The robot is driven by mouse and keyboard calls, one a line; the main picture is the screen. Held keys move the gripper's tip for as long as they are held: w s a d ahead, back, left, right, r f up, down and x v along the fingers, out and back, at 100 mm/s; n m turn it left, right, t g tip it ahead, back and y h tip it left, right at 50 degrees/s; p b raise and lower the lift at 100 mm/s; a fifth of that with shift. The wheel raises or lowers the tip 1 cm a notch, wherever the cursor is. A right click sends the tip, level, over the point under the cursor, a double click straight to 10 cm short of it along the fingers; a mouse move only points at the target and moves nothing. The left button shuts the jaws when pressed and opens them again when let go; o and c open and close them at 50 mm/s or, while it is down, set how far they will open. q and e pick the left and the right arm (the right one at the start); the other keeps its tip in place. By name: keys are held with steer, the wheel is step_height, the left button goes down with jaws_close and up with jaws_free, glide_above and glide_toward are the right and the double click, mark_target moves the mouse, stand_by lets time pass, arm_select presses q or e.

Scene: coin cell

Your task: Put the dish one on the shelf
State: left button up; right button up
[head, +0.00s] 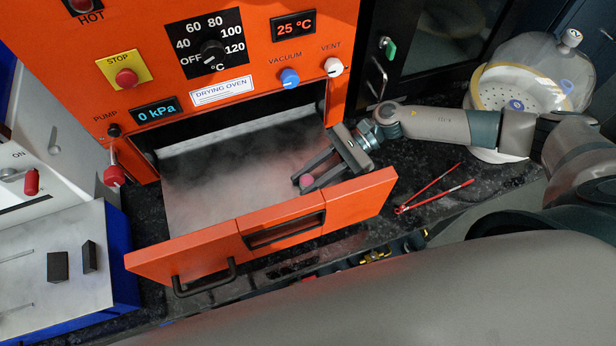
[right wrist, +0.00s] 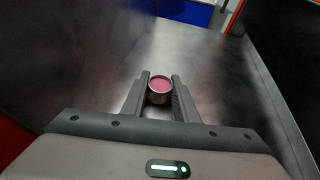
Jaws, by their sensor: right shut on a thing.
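A small round metal dish with pink contents (right wrist: 159,88) is between the fingertips of my right gripper (right wrist: 160,92). The gripper is shut on it. In the head view my right gripper (head: 306,178) reaches over the open orange front of the drying oven, and only the pink of the dish (head: 307,181) shows. The grey metal surface inside the oven (head: 215,185), which looks like the shelf, lies behind the orange front under pale haze. The dish is over this surface; I cannot tell whether it touches it. My left gripper is not in view.
The oven's orange front (head: 185,250) stands open with a black handle (head: 205,283). Red tweezers (head: 435,195) lie on the dark counter at right. A glass desiccator (head: 530,75) stands behind my right arm. Dark blocks (head: 57,266) rest on a plate at left.

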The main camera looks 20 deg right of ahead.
steer(key=shift+f, duration=0.2)
steer(key=o, duration=1)
steer(key=shift+o, duration=0.2)
steer(key=shift+r, duration=0.15)
steer(key=shift+r, duration=0.15)
steer(key=shift+d, duration=0.2)
steer(key=b+v, duration=0.6)
steer(key=v, duration=0.4)
steer(key=shift+d, duration=0.2)
steer(key=shift+w+d+r+b, duration=0.15)
steer(key=shift+d+r+b, duration=0.25)
steer(key=shift+d, duration=0.1)
